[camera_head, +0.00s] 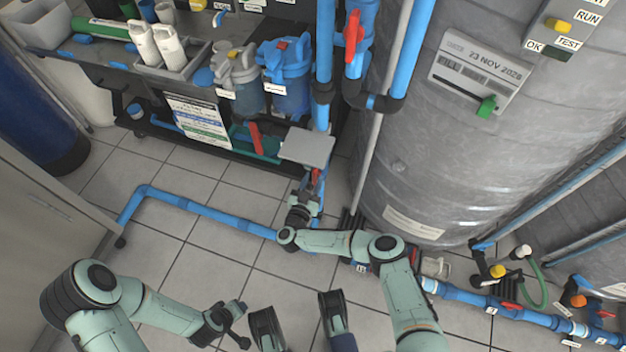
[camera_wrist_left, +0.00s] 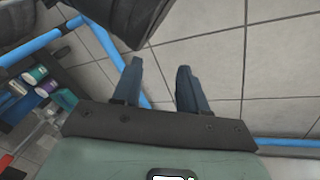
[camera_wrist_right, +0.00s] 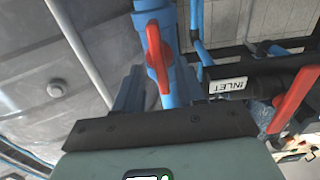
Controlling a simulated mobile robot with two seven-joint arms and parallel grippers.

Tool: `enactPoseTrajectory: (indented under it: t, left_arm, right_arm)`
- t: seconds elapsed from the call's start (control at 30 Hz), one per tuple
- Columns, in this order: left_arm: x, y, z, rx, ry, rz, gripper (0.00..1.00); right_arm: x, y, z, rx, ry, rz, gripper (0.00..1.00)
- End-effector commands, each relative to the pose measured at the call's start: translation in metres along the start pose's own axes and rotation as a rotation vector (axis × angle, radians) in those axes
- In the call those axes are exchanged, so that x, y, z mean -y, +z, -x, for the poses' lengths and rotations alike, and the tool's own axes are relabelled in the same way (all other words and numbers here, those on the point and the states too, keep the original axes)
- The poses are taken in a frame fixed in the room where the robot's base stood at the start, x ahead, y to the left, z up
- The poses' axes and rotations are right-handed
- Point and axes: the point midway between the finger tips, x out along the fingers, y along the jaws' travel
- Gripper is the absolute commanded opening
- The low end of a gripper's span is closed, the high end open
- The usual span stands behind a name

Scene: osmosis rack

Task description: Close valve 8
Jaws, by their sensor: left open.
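In the right wrist view a red valve handle (camera_wrist_right: 158,57) on a vertical blue pipe lies between the fingers of my right gripper (camera_wrist_right: 158,88). I cannot tell whether the fingers touch it. In the head view my right gripper (camera_head: 316,192) is low by the rack's right end, under a grey plate, where a bit of red (camera_head: 317,175) shows. No number 8 is readable on any label, so I cannot tell which valve is valve 8. My left gripper (camera_wrist_left: 159,78) is open and empty above the tiled floor.
A large grey tank (camera_head: 480,160) stands right of my right gripper. Blue floor pipes (camera_head: 200,208) cross the tiles. More red valves (camera_head: 512,305) sit lower right.

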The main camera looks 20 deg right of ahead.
Motion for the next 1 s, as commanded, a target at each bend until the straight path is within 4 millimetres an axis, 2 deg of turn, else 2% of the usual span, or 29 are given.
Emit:
enactPoseTrajectory:
  t: [0.13,0.43,0.47,0.5,0.57,1.0]
  left_arm:
    - [0.0071,0.0096,-0.0056,0.029,-0.013,0.007,0.43]
    - [0.0081,0.0114,-0.0057,0.035,-0.015,0.008,0.43]
    - [0.0081,0.0115,-0.0057,0.035,-0.015,0.008,0.43]
    - [0.0080,0.0115,-0.0057,0.035,-0.015,0.008,0.43]
    - [0.0080,0.0115,-0.0057,0.035,-0.015,0.008,0.43]
    - [0.0040,0.0070,-0.0020,0.022,-0.008,0.005,0.43]
  right_arm:
    - [-0.0001,0.0006,-0.0109,0.000,0.000,0.000,0.39]
    - [0.0003,-0.0005,-0.0130,0.001,-0.002,0.000,0.39]
    - [0.0003,-0.0005,-0.0130,0.001,-0.001,0.000,0.33]
    - [0.0003,-0.0004,-0.0129,0.001,-0.002,0.000,0.20]
    - [0.0003,-0.0004,-0.0128,0.001,-0.001,0.000,0.00]
    - [-0.0002,-0.0019,-0.0136,-0.001,-0.001,-0.029,0.00]
